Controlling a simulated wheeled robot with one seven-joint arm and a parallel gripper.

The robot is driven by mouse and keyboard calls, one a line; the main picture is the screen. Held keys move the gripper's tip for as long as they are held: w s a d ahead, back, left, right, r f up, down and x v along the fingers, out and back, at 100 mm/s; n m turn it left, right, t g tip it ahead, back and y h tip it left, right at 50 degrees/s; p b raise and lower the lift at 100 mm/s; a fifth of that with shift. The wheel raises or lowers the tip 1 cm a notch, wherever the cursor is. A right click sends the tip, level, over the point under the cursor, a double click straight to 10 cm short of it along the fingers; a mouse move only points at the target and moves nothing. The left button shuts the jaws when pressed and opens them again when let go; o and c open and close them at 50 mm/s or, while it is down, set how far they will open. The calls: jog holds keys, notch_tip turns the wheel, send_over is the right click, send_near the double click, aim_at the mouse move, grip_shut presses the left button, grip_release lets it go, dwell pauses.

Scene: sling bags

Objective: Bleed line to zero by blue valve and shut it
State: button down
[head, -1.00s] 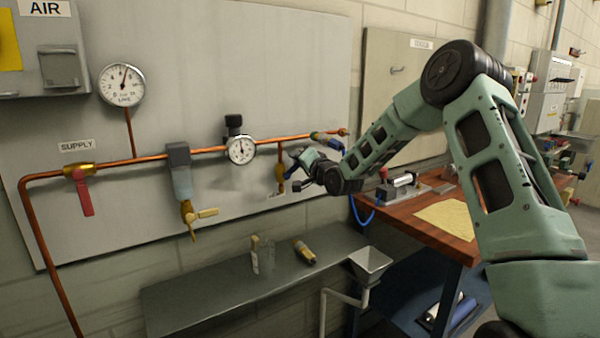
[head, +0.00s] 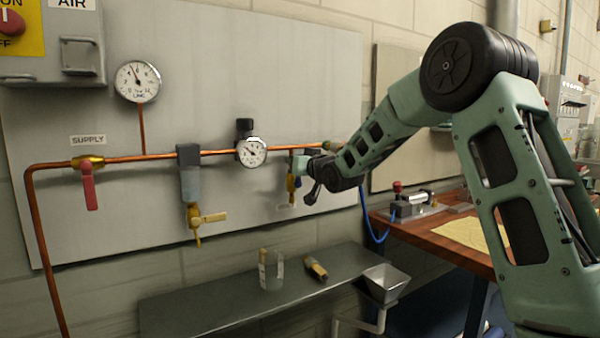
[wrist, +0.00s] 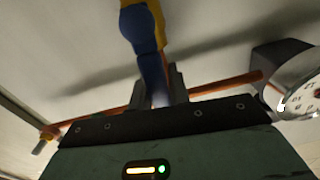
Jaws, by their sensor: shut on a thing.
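The blue valve (head: 291,184) hangs below the copper pipe, with a yellow body and a blue handle. My gripper (head: 304,166) is at this valve and partly hides it in the head view. In the wrist view the blue handle (wrist: 148,58) runs down from its yellow body to between my two fingers (wrist: 161,92), which are shut on its end. The big line gauge (head: 138,81) on the wall panel has its needle pointing up and a little left. A small gauge (head: 252,151) sits on the pipe left of the valve; its needle leans to the upper left.
A red supply valve (head: 89,185) and a filter with a yellow drain handle (head: 195,200) are on the pipe at left. Below, a grey shelf (head: 215,310) holds a clear cup (head: 271,271) and a yellow-and-dark part (head: 315,268). A funnel (head: 385,281) stands right of it.

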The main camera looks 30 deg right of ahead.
jog(key=shift+a+f+n+b, duration=0.1)
jog(key=shift+a+n+b, duration=0.2)
jog(key=shift+n+b, duration=0.25)
jog(key=c, duration=1.3)
grip_release()
jog(key=s, duration=1.1)
jog(key=s+b, duration=0.1)
jog(key=s, duration=0.5)
jog(key=shift+s+d, duration=0.25)
